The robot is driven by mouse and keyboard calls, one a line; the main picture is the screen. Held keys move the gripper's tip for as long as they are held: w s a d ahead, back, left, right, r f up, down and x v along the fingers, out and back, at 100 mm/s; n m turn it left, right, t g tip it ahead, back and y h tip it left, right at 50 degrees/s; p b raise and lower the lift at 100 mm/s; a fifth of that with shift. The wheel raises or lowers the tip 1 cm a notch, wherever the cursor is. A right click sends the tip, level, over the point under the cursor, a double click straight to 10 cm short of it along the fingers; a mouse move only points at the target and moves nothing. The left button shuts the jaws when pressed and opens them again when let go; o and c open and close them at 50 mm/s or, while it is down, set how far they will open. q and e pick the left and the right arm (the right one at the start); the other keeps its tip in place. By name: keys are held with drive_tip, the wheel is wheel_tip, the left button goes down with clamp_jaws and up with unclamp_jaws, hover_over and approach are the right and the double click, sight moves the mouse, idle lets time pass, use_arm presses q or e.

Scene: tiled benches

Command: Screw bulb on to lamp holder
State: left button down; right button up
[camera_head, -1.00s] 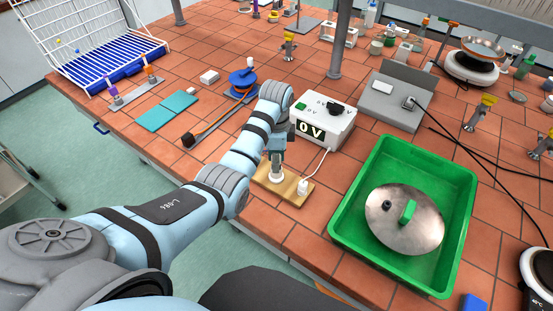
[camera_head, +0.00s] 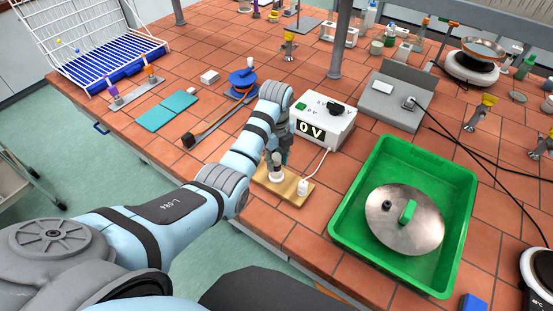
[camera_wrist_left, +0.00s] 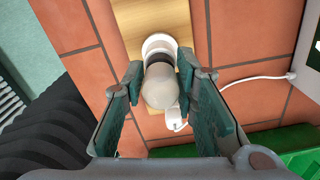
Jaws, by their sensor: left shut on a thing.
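My left gripper (camera_head: 277,159) points down over the wooden base board (camera_head: 290,191) at the bench's front edge. In the left wrist view, its two green-padded fingers (camera_wrist_left: 160,82) stand on either side of a pale, rounded bulb (camera_wrist_left: 159,88) and are shut on it. The bulb is in line with the round white lamp holder (camera_wrist_left: 158,42) on the board. The holder also shows below the fingers in the head view (camera_head: 276,178). How far the bulb is seated cannot be told. My right gripper is not in view.
A white power supply (camera_head: 323,122) reading "0 V" stands just behind the board. Its white cable runs to a small white fitting (camera_head: 303,187) on the board. A green tray (camera_head: 345,225) with a metal lid stands to the right.

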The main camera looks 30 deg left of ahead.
use_arm(q)
drive_tip(key=shift+m, duration=0.4)
drive_tip(key=c, duration=1.2)
unclamp_jaws()
drive_tip(key=shift+a, duration=0.15)
drive_tip(key=o, duration=0.5)
